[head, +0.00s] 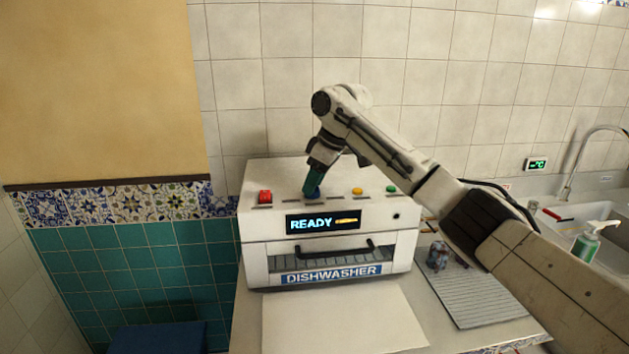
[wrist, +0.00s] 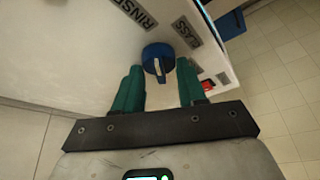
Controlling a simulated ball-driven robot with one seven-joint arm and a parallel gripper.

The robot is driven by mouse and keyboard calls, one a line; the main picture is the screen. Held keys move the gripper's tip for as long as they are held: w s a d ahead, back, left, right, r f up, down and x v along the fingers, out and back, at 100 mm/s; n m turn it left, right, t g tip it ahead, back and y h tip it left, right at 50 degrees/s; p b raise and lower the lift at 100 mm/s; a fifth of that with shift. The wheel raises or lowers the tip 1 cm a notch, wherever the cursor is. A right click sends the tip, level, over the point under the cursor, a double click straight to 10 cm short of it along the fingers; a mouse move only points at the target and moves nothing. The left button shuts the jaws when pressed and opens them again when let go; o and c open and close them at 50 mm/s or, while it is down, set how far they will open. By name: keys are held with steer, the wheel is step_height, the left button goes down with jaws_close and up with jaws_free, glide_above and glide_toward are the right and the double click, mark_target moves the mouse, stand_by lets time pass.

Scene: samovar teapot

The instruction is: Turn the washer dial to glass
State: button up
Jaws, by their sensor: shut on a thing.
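The dishwasher (head: 262,222) is a white box on the counter, with a blue dial (head: 311,193) on its sloping top panel. The dial (wrist: 158,55) also shows in the wrist view, with a pale pointer mark facing my gripper's base. A RINSE label (wrist: 139,13) and a GLASS label (wrist: 187,32) sit beyond the dial; I cannot tell which setting the pointer marks. My gripper (head: 313,184) reaches down from above with its teal fingers around the dial. In the wrist view my gripper (wrist: 158,78) has one finger on each side, shut on it.
A red button (head: 265,197) is left of the dial; yellow (head: 357,191) and green (head: 391,189) buttons are right. The display (head: 323,222) reads READY. The dishwasher door has a dark handle (head: 342,253). A ribbed mat (head: 478,297), sink and soap bottle (head: 587,243) are right.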

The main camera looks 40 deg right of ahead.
steer(key=c, duration=0.3)
steer(key=shift+a+m+p, duration=0.1)
steer(key=shift+m+p, duration=0.2)
steer(key=m+h+p, duration=0.1)
steer(key=m+p, duration=0.2)
steer(key=shift+a+r, duration=0.15)
steer(key=m+h+p, duration=0.2)
steer(key=m+p, duration=0.2)
steer(key=shift+a+m, duration=0.1)
steer(key=shift+m, duration=0.3)
steer(key=shift+m+g+h+p, duration=0.3)
steer(key=shift+m+h+p, duration=0.4)
steer(key=shift+m+p, duration=0.8)
steer(key=shift+m, duration=0.3)
steer(key=o, duration=1)
